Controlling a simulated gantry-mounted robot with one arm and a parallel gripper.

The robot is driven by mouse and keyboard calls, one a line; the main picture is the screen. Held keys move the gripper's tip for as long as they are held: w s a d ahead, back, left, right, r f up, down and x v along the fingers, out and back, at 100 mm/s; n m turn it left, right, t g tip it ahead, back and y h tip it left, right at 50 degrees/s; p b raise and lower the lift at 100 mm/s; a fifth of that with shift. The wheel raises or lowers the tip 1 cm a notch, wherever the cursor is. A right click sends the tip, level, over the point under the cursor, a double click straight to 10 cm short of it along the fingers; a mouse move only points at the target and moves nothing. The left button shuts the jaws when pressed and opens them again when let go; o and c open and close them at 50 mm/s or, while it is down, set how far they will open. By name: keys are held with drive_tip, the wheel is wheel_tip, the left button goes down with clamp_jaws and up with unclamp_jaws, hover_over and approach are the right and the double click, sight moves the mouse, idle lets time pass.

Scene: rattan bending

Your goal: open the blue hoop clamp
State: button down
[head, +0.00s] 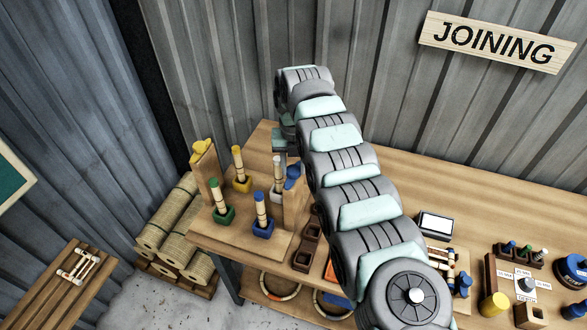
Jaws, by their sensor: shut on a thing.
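The blue clamp (292,175) sits on top of an upright wooden post (290,207) at the right end of the peg stand on the bench. My gripper (286,152) points down at it from above, at the far end of my arm. The gripper is shut on the blue clamp, but the fingertips and the contact are mostly hidden by my arm. A matching yellow clamp (201,146) sits on the left post. Between the posts stand upright canes in yellow (241,185), green (224,215), blue (263,229) and white holders.
My arm crosses the middle of the wooden bench (480,195). A dark tray (306,253) lies beside the peg stand. Hoops (279,296) rest on the lower shelf. Rattan bundles (168,215) lie on the left. Jars and tools crowd the bench's right end.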

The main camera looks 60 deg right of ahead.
sight(294, 170)
idle(0.4)
drive_tip(key=c, duration=0.9)
unclamp_jaws()
wheel_tip(294, 170, up, 11)
drive_tip(key=shift+b, duration=0.3)
